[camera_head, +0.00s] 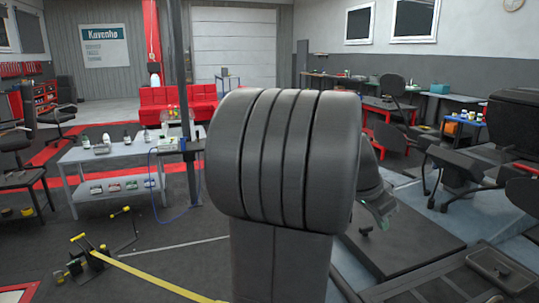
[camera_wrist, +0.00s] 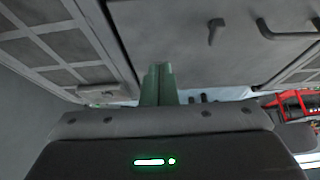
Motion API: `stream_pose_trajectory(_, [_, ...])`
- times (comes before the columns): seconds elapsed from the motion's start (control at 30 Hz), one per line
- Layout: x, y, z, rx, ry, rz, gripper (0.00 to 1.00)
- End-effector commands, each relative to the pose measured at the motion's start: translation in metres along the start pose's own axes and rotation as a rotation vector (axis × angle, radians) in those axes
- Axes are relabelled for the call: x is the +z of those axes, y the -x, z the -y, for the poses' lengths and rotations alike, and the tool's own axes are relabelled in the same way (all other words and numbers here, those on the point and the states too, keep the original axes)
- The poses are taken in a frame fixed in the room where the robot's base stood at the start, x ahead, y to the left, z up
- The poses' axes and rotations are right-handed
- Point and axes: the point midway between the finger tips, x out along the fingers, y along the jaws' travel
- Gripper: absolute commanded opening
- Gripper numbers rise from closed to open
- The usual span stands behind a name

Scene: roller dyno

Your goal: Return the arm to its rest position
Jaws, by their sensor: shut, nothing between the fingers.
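My gripper (camera_wrist: 157,85) shows in the wrist view as two green fingers, closed together with nothing between them. The dark housing with a lit green strip below them is mine. In the camera_head view, a large dark grey rounded part of my arm fills the middle. A pale green end, which looks like my gripper (camera_head: 380,208), shows just right of it, low over a dark floor plate (camera_head: 400,240). Much of my arm's far side is hidden behind the rounded part.
A grey two-tier table (camera_head: 110,155) with bottles stands at left. A yellow strap (camera_head: 160,284) crosses the floor at lower left. Dark equipment (camera_head: 515,125) stands at right. A red sofa (camera_head: 165,100) is at the back. Open floor lies left of my arm.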

Motion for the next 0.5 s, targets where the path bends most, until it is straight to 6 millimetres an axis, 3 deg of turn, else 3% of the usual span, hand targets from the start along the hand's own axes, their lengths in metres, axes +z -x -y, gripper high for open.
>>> stream_pose_trajectory(0.5, [-0.031,0.022,0.000,0.002,-0.002,0.102,0.00])
